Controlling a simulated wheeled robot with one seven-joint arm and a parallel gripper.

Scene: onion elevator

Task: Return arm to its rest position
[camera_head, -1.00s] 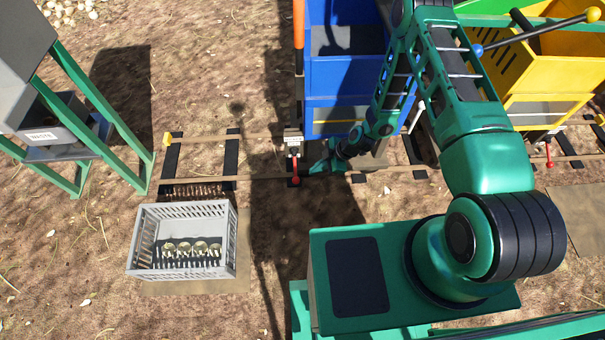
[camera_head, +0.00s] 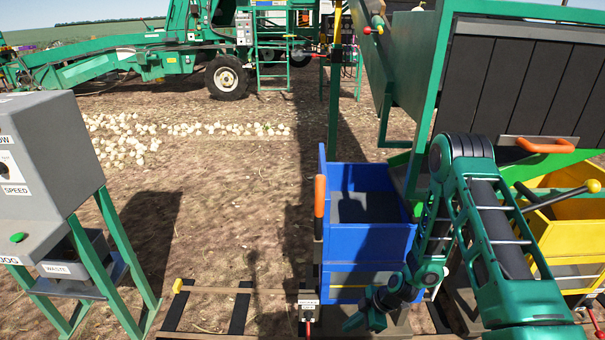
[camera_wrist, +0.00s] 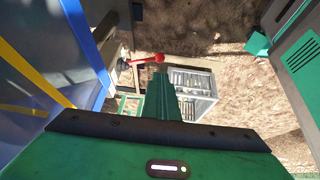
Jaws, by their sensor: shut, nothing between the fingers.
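My green arm reaches forward from the lower right in the head view, bent down beside the blue bin (camera_head: 365,243). My gripper (camera_head: 352,322) hangs low in front of that bin, near the rail, and points left. In the wrist view my gripper (camera_wrist: 160,82) shows as a narrow green shape with its fingers together and nothing held. A red-knobbed lever (camera_wrist: 158,58) is just beyond the fingertips; I cannot tell whether they touch it.
A grey crate (camera_wrist: 205,82) lies on the ground beyond my gripper. A grey control stand (camera_head: 50,150) is at left. A yellow bin (camera_head: 570,235) and a green-framed dark panel (camera_head: 530,85) with an orange handle (camera_head: 545,146) are at right. Open soil lies between stand and blue bin.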

